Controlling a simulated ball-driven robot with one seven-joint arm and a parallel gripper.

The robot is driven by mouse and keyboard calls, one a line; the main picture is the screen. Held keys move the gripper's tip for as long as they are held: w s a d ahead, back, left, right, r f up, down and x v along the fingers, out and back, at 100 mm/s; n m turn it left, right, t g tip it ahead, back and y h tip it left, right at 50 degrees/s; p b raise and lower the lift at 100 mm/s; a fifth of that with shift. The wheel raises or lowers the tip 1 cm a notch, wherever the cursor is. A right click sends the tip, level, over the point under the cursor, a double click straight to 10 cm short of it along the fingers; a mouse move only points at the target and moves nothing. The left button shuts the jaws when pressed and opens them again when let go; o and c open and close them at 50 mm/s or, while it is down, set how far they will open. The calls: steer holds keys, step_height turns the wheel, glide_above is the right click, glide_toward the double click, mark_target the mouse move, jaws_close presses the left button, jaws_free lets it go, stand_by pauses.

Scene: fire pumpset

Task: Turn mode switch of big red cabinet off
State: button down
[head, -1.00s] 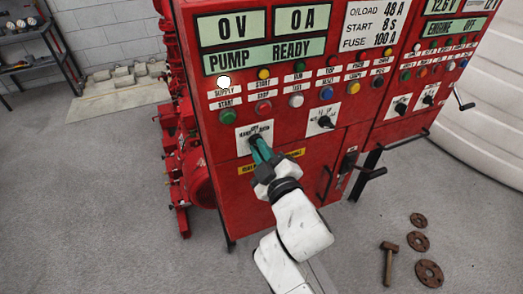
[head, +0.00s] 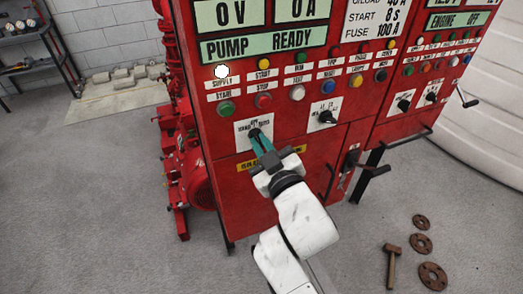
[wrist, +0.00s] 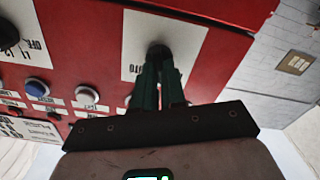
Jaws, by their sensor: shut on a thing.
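The big red cabinet (head: 222,172) stands in front of me, with displays reading 0 V, 0 A and PUMP READY. The mode switch (head: 254,132) is a dark knob on a white label plate below the left row of buttons. My gripper (head: 262,142) reaches it from below, its green fingers shut on the knob. In the wrist view the knob (wrist: 159,51) shows at the fingertips (wrist: 160,66), in front of the white plate. The fingers hide part of the knob and label, so I cannot read its exact position.
A second rotary switch (head: 327,117) is to the right, with coloured buttons such as a green one (head: 225,108) above. Crank handles stick out at right. A hammer (head: 391,262) and rusty flanges (head: 432,276) lie on the floor. The floor at left is clear.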

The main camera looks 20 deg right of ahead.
steer(key=shift+f+m+b, duration=0.1)
steer(key=shift+m+b, duration=1.05)
steer(key=shift+m, duration=1.05)
steer(key=shift+d, duration=0.1)
steer(key=c, duration=1.2)
jaws_free()
steer(key=s+b, duration=0.1)
steer(key=s, duration=0.9)
steer(key=shift+s+b, duration=0.35)
steer(key=shift+s, duration=0.05)
